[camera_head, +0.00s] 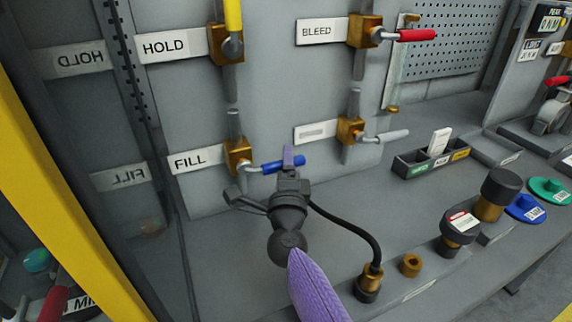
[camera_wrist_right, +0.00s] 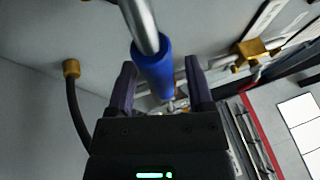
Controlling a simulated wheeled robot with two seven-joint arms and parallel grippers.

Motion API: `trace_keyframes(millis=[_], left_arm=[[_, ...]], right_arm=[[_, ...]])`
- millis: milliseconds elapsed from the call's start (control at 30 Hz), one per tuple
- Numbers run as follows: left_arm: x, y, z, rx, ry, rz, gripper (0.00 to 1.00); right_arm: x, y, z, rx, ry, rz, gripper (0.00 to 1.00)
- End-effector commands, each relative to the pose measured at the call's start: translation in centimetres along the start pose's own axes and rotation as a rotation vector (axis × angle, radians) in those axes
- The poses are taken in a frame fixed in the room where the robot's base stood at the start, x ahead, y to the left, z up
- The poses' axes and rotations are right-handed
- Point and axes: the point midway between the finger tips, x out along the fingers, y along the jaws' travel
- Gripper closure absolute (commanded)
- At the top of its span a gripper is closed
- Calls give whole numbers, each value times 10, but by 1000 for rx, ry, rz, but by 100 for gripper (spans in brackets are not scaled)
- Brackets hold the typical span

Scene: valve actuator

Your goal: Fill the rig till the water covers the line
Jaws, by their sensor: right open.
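The valve labelled FILL (camera_head: 238,157) is brass, and its blue-sleeved lever (camera_head: 285,164) points right, roughly level. My right gripper (camera_head: 290,160) is at the blue lever, its jaws open. In the right wrist view the blue sleeve (camera_wrist_right: 153,70) lies between the two fingers of my right gripper (camera_wrist_right: 160,82), with no clear grip on it. A narrow upright plate with brass fittings (camera_head: 397,65) stands beside the pegboard and may be the level gauge. I cannot make out water or a line there. My left gripper is not in view.
Above are the HOLD valve (camera_head: 226,40) with its yellow lever raised and the BLEED valve (camera_head: 364,31) with its red lever pointing right. A grey-lever valve (camera_head: 350,131) sits right of FILL. A black hose (camera_head: 355,225) curves near my arm. The bench holds fittings and a tray (camera_head: 412,165).

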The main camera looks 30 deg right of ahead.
Motion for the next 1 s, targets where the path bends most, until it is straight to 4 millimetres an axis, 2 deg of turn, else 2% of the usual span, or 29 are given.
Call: trace_keyframes(millis=[200,267,533,1000], left_arm=[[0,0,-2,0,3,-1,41],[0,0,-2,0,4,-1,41],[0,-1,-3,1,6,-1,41],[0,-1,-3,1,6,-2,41]], right_arm=[[1,0,0,0,0,0,33],[1,0,0,0,0,0,44],[0,0,0,0,-1,0,100],[0,0,0,0,-1,1,100]])
